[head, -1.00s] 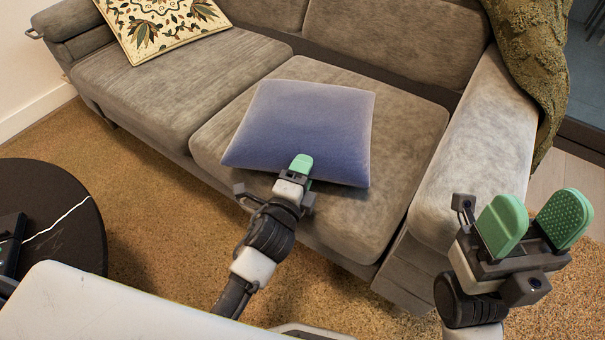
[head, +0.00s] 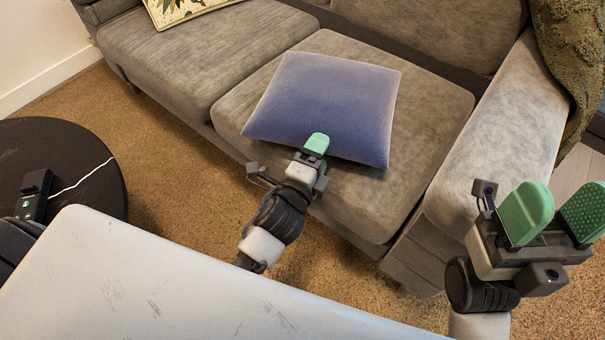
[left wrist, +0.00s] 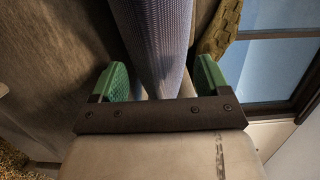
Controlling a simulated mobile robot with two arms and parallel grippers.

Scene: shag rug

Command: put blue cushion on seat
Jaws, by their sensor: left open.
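The blue cushion (head: 325,105) lies flat on the right seat (head: 415,180) of the grey sofa. My left gripper (head: 317,143) is at the cushion's front edge. In the left wrist view the edge of the cushion (left wrist: 158,45) stands between the two green fingers of my left gripper (left wrist: 160,82), with a gap visible on each side. The left gripper is open. My right gripper (head: 555,215) is open and empty, in front of the sofa's right armrest.
A patterned cushion (head: 185,8) lies on the left seat. A round black table (head: 85,150) stands at the left with a small dark device (head: 35,195) on it. A green throw (head: 575,60) hangs over the right armrest (head: 500,140). Brown rug (head: 165,150) lies before the sofa.

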